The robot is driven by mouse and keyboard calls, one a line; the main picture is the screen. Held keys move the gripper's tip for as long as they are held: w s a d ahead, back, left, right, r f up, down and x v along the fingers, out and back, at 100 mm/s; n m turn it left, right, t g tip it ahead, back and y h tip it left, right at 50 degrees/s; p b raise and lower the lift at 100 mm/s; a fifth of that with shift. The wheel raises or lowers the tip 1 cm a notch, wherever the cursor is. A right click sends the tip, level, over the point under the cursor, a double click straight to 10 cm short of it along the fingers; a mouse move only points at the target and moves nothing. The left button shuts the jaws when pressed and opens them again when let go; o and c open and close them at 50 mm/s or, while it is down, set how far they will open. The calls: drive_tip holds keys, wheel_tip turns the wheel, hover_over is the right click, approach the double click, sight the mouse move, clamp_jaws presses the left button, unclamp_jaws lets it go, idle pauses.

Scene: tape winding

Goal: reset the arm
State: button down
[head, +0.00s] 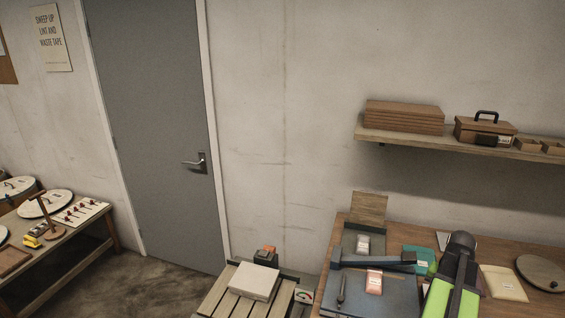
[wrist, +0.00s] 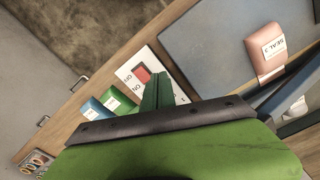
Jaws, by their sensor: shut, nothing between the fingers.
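My gripper (wrist: 159,85) shows in the wrist view as green fingers closed together with nothing between them. The fingers are over the wooden bench edge, close beside a white switch plate (wrist: 128,68) with a red rocker (wrist: 143,74) and ON and OFF marks. I cannot tell whether they touch the plate. In the head view my green and black arm rises at the lower right, over the workbench (head: 418,236). The fingers cannot be made out there.
A blue-grey mat (wrist: 205,45) and a pink labelled block (wrist: 267,52) lie beside my gripper. Blue (wrist: 95,109) and green (wrist: 117,98) labelled pieces sit on its other side. A dark bar (head: 375,261) crosses the bench. A slatted stand (head: 222,292) is left; floor shows before the door (head: 150,130).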

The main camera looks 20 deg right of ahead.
drive_tip(key=w+a+n, duration=0.1)
drive_tip(key=w+a, duration=0.2)
drive_tip(key=a, duration=0.1)
drive_tip(key=w+a+n, duration=0.1)
drive_tip(key=w+a, duration=0.2)
drive_tip(key=w, duration=0.1)
drive_tip(key=w+a+n, duration=0.1)
drive_tip(key=w+a, duration=0.2)
drive_tip(key=a, duration=0.1)
drive_tip(key=shift+w+a, duration=0.15)
drive_tip(key=shift+a, duration=0.15)
drive_tip(key=w+a+n, duration=0.1)
drive_tip(key=w+a, duration=0.1)
drive_tip(key=a, duration=0.2)
drive_tip(key=w+a+n, duration=0.1)
drive_tip(key=w+a, duration=0.1)
drive_tip(key=a, duration=0.2)
drive_tip(key=w+a+n, duration=0.1)
drive_tip(key=w+a, duration=0.1)
drive_tip(key=a, duration=0.3)
drive_tip(key=shift+w+a+n, duration=0.1)
drive_tip(key=shift+w+n, duration=0.2)
drive_tip(key=shift+w, duration=0.1)
drive_tip(key=a+f+n+b, duration=0.2)
drive_tip(key=a+n, duration=0.3)
drive_tip(key=a, duration=1.9)
drive_tip(key=shift+w+n, duration=0.3)
drive_tip(key=shift+w, duration=0.1)
